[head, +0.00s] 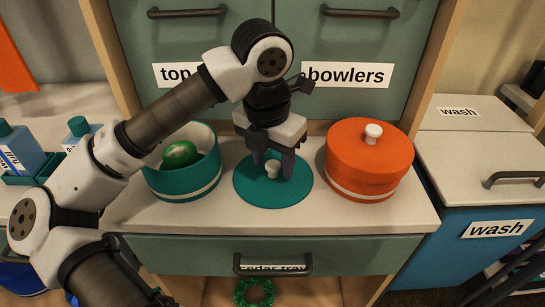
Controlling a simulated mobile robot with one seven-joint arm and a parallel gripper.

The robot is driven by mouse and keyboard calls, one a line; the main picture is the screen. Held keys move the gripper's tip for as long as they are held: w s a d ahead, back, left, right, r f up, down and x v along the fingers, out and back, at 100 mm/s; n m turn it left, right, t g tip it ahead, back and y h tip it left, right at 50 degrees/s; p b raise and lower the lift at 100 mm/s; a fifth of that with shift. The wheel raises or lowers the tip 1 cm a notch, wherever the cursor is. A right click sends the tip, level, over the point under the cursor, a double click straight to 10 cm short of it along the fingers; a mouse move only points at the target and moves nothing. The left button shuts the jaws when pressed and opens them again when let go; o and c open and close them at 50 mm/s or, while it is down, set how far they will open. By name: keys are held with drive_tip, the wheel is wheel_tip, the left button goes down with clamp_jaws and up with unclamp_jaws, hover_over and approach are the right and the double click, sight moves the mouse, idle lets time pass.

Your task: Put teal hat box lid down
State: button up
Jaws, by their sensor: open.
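The teal hat box lid (250,190) is a flat disc with a pale round knob (272,169) in its middle. It lies on the counter between two hat boxes. My gripper (272,170) points down over the lid with its dark fingers open, close around or just behind the knob; whether they touch it I cannot tell. The teal hat box (183,190) stands uncovered to the left, with a pale band and a shiny green round thing (180,154) inside. My arm hides part of its rim.
An orange hat box (368,160) with its lid on stands right of the teal lid. Drawers (345,45) labelled "bowlers" and another partly hidden label rise behind. A lower drawer (270,254) is shut. A wash cabinet (485,165) is at right, bottles (22,150) at left.

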sight(268, 180)
drive_tip(key=shift+r, duration=0.1)
drive_tip(key=shift+r+p, duration=0.25)
drive_tip(key=shift+p, duration=0.15)
wheel_tip(268, 180, up, 12)
drive_tip(key=s, duration=0.1)
drive_tip(key=shift+a+f+p, duration=0.2)
drive_tip(key=shift+a+p, duration=0.2)
drive_tip(key=shift+p, duration=0.05)
drive_tip(key=shift+s, duration=0.15)
